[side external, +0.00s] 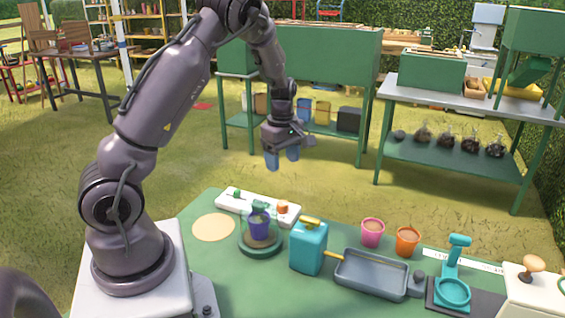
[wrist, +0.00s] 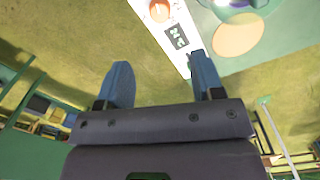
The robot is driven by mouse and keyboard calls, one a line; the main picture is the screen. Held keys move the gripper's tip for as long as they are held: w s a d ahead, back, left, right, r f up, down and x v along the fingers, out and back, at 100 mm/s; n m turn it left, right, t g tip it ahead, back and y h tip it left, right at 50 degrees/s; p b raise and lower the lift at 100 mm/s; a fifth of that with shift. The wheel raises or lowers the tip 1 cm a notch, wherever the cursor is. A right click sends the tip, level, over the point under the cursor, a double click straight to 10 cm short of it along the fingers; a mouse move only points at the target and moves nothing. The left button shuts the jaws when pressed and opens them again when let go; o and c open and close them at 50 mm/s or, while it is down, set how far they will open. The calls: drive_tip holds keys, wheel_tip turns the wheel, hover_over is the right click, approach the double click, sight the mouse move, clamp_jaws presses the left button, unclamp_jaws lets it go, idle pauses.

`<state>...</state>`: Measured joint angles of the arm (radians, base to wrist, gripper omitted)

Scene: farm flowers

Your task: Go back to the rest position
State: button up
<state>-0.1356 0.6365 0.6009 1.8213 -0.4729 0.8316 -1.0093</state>
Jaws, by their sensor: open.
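My gripper (side external: 282,160) hangs in the air above the far edge of the green work table (side external: 207,270), with its blue fingers pointing down. In the wrist view my gripper (wrist: 163,85) shows its two blue fingers apart, with nothing between them. A purple pot (side external: 259,226) stands on a round dark green stand under a clear cover, below and a little left of the gripper. It is apart from the fingers.
A white panel (side external: 232,204) with a green and an orange knob lies at the table's far edge. A teal can (side external: 309,248), a grey tray (side external: 372,274), a pink pot (side external: 372,232), an orange pot (side external: 407,241) and a teal stand (side external: 453,290) are to the right. Air around the gripper is clear.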

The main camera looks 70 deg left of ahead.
drive_tip(key=s+d+r+m+t, duration=0.2)
drive_tip(key=s+d+r+m, duration=0.5)
drive_tip(key=d+r+m, duration=0.2)
drive_tip(key=s+d+r+m+t, duration=0.3)
drive_tip(key=s+d+r+m, duration=0.4)
drive_tip(key=d+m, duration=0.6)
wheel_tip(320, 180, up, 3)
drive_tip(key=shift+d+f+m+t, duration=0.1)
drive_tip(key=shift+d+m+t, duration=0.2)
drive_tip(key=shift+d, duration=0.25)
